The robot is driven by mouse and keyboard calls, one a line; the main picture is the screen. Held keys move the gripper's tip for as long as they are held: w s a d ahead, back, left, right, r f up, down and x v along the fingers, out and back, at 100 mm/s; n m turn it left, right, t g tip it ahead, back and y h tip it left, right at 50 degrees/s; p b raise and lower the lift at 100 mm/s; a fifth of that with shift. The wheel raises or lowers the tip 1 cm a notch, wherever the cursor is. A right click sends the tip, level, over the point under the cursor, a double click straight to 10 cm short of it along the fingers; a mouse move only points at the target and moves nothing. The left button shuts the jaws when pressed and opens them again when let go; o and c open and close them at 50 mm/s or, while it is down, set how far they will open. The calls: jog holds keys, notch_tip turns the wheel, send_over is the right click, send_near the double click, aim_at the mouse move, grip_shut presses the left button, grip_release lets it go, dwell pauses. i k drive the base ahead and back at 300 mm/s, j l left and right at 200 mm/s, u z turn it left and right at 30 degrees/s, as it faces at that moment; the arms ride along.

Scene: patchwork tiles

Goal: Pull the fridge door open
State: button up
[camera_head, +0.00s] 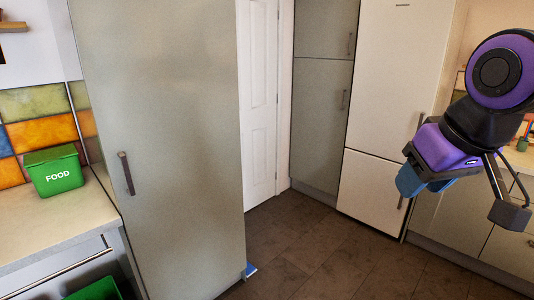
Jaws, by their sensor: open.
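The fridge looks to be the tall cream unit at the back, right of centre, with a small dark mark near its top. Its large upper door (389,85) is shut, and a dark vertical handle (420,125) shows at its right edge. A lower door (372,190) beneath it is also shut. My gripper (462,192), purple and black with a blue part, is at the right of the view. It is open with nothing between its fingers. It overlaps the fridge's right edge in the picture, and I see no contact with the handle.
A tall grey-green cabinet (170,130) with a dark handle stands close on the left. A green FOOD bin (55,171) sits on the left counter (60,215). A white panelled door (258,100) is behind. The tiled floor (310,250) in the middle is clear.

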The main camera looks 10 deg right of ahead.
aim_at(402, 47)
jog(key=i+l+z, duration=0.15)
jog(key=i+z, duration=0.7)
jog(key=i+j+z, duration=0.15)
jog(key=i+z, duration=0.25)
jog(key=i+l+u, duration=0.15)
jog(key=i+l, duration=0.15)
jog(key=i, duration=0.25)
jog(key=i+l+u, duration=0.1)
jog(key=i+l, duration=0.3)
jog(key=i, duration=0.15)
jog(key=i+l+u, duration=0.35)
jog(key=l, duration=0.25)
jog(key=i+l+u, duration=0.15)
jog(key=l, duration=0.2)
jog(key=i+l+u, duration=0.15)
jog(key=l, duration=0.2)
jog(key=i+l+u, duration=0.2)
jog(key=l, duration=0.2)
jog(key=k, duration=0.1)
